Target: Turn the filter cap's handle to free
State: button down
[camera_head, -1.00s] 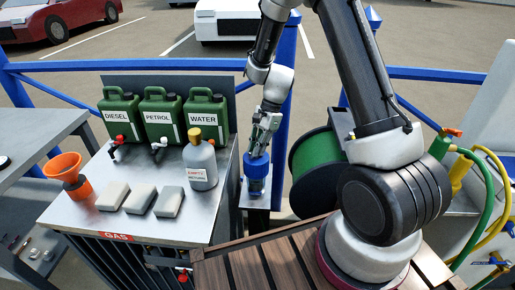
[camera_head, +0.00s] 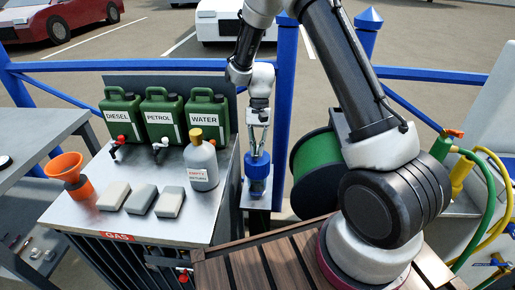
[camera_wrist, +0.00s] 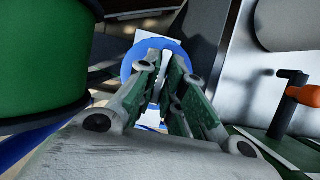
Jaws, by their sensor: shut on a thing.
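The filter cap (camera_head: 257,163) is a round blue cap on top of a filter body (camera_head: 257,187), which stands on a narrow grey stand right of the metal bench. My gripper (camera_head: 258,151) points down onto the cap from above, its fingers close together. In the wrist view, my gripper (camera_wrist: 166,80) is shut on the cap's pale handle (camera_wrist: 167,62), which shows as a narrow bar between the fingertips. The blue cap rim (camera_wrist: 130,62) shows around the fingers. Much of the handle is hidden by the fingers, so its exact angle is hard to tell.
A grey bottle (camera_head: 201,165) and green cans (camera_head: 162,118) stand on the bench (camera_head: 105,225) to the left. A green hose reel (camera_head: 315,172) is close on the right. A blue post (camera_head: 285,110) rises just behind the filter.

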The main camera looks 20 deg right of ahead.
dwell(0.4)
jog(key=c, duration=1.5)
grip_release()
jog(key=shift+r, duration=0.1)
jog(key=v, duration=1.2)
jog(key=shift+a, duration=0.1)
jog(key=shift+n, duration=0.4)
